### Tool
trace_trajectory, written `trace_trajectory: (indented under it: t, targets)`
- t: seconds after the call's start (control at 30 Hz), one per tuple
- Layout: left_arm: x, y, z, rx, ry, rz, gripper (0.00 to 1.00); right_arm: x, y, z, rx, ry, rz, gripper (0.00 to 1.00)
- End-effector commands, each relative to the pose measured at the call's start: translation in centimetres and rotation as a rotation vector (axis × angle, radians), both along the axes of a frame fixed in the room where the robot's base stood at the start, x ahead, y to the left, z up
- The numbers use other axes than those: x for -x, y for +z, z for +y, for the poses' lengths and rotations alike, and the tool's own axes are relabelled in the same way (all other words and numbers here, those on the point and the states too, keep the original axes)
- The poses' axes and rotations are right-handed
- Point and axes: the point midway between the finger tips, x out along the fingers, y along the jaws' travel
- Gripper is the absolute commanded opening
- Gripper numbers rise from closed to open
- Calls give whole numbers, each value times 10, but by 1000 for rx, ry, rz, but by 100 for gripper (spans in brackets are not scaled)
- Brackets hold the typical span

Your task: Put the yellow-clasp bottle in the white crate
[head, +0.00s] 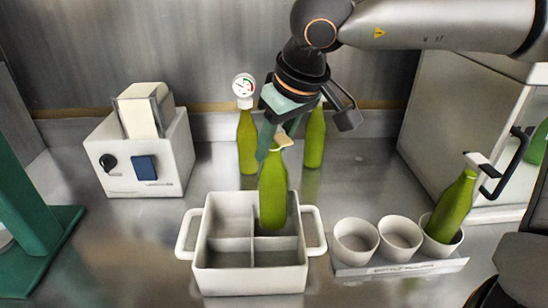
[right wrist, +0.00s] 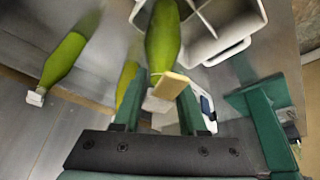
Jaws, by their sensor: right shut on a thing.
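The yellow-clasp bottle (head: 272,190) is green and upright in the head view, with a pale yellow clasp at its neck. My right gripper (head: 277,142) is shut on its neck from above. In the right wrist view the bottle (right wrist: 162,40) runs away from my right gripper (right wrist: 158,102), and the tan-yellow clasp lies between the fingers. The white crate (head: 250,282) has four compartments and a handle on each side. The bottle's lower end overlaps the back right compartment; I cannot tell how deep it is. My left gripper is not in view.
Green bottles stand behind the crate, one with a gauge (head: 247,140) and one plain (head: 315,140). A tilted bottle (head: 452,205) sits in the right cup of a cup rack (head: 400,268). A white device (head: 175,155) stands back left and a green stand (head: 22,205) far left.

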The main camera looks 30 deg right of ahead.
Motion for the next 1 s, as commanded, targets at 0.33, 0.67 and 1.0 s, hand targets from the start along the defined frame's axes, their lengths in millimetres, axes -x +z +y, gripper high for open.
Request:
trace_trajectory:
  t: [0.33, 0.67, 1.0]
  targets:
    - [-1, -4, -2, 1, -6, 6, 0, 0, -28, 0, -1, 0, -5, 0]
    - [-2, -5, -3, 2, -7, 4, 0, 1, -32, 0, 1, -1, 0, 51]
    - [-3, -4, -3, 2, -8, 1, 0, 1, -32, 0, 1, 0, 1, 71]
